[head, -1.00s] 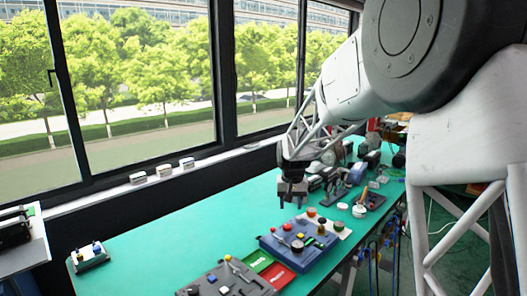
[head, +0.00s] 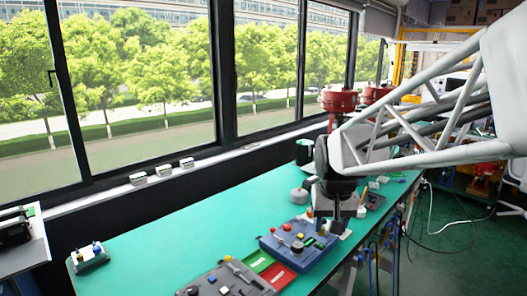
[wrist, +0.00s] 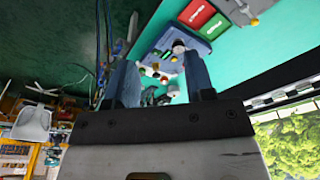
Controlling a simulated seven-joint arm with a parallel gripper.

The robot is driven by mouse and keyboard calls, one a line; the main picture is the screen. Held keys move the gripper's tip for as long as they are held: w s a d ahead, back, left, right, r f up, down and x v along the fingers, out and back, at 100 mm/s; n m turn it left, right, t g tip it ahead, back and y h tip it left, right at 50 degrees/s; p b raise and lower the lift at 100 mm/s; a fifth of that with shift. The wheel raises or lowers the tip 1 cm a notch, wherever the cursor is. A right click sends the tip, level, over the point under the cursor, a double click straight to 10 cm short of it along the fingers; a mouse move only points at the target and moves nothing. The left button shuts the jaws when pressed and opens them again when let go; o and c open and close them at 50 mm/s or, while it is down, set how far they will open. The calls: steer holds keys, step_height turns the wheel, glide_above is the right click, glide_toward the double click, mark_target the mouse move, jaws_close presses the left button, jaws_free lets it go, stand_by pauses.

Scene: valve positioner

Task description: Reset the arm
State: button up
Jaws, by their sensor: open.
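My arm reaches in from the right of the head view, with my gripper (head: 336,226) hanging down at the right end of the blue control panel (head: 300,262). My gripper is open, and nothing shows between its fingers. In the wrist view, the two fingers (wrist: 163,78) stand apart on either side of a few knobs and buttons. Part of the blue panel (wrist: 188,45) shows beyond them. I cannot tell the exact height of the fingertips over the panel.
A green plate (head: 258,261) and red plate (head: 280,274) lie left of the blue panel, then a grey panel (head: 232,282). A grey round part (head: 299,196) and a dark mug (head: 304,152) stand behind my gripper. The left of the green table (head: 160,235) is mostly clear.

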steer(key=s+d+f, duration=0.1)
steer(key=s, duration=1)
steer(key=s+d+f, duration=0.1)
steer(key=s+d, duration=0.1)
steer(key=s, duration=0.9)
steer(key=shift+f+t, duration=0.15)
steer(key=shift+t, duration=0.25)
